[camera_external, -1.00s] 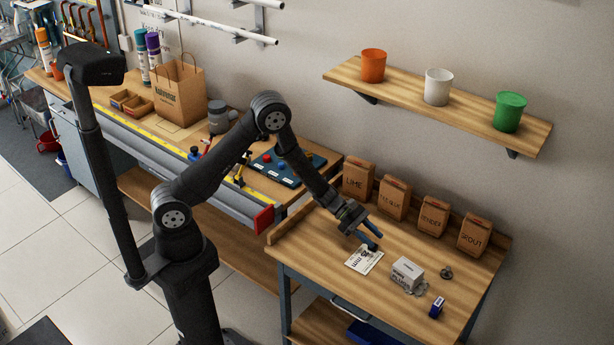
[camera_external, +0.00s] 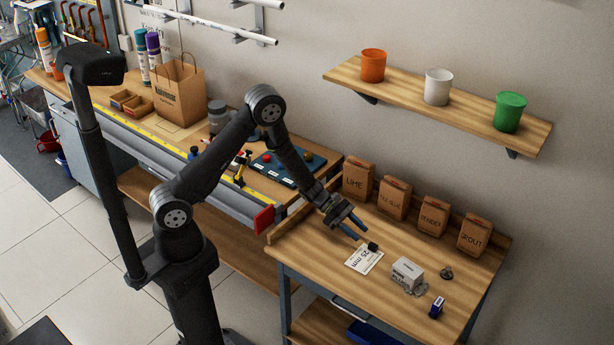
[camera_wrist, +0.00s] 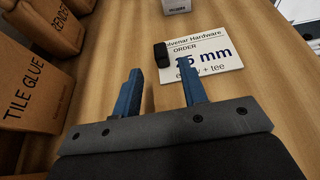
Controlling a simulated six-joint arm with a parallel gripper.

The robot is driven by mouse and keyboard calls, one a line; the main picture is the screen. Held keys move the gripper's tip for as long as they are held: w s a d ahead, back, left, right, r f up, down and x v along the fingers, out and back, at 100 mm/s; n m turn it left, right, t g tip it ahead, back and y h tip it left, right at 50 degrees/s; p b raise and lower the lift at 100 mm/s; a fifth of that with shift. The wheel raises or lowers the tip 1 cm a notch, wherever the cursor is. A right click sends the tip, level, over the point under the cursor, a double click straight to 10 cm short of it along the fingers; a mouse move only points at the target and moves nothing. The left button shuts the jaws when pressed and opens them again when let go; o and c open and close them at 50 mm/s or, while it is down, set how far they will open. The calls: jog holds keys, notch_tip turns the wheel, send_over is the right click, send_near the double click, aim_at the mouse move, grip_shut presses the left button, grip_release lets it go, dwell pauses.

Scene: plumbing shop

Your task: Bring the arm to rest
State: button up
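My gripper (camera_external: 354,229) is open and empty above the left part of the small wooden bench (camera_external: 320,260). In the wrist view its two blue fingers (camera_wrist: 165,92) stand apart with bare wood between them. A small black piece (camera_external: 373,246) sits at the upper corner of a white order card (camera_external: 362,261), just beyond the fingertips. The black piece also shows in the wrist view (camera_wrist: 161,54), overlapping the left edge of the card (camera_wrist: 205,58), which reads "ORDER" and "mm", with its number partly covered.
Several brown bags (camera_external: 393,197) stand along the bench's back edge. A grey-white box (camera_external: 407,273), a metal fitting (camera_external: 446,272) and a blue item (camera_external: 437,307) are to the right. A wall shelf (camera_external: 420,97) holds orange, white and green cups. The bench front is mostly clear.

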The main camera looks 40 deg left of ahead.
jog(key=v, duration=0.5)
jog(key=shift+a, duration=0.2)
jog(key=x, duration=1.1)
jog(key=shift+d, duration=0.55)
notch_tip(320, 180, up, 4)
jog(key=shift+r, duration=0.1)
jog(key=s+d+r, duration=0.2)
jog(key=s+r, duration=0.5)
jog(key=s, duration=0.4)
notch_tip(320, 180, up, 17)
jog(key=n+t, duration=0.2)
jog(key=t, duration=0.1)
send_over(373, 244)
jog(key=s+a, duration=0.2)
jog(key=a, duration=0.4)
jog(key=shift+r, duration=0.15)
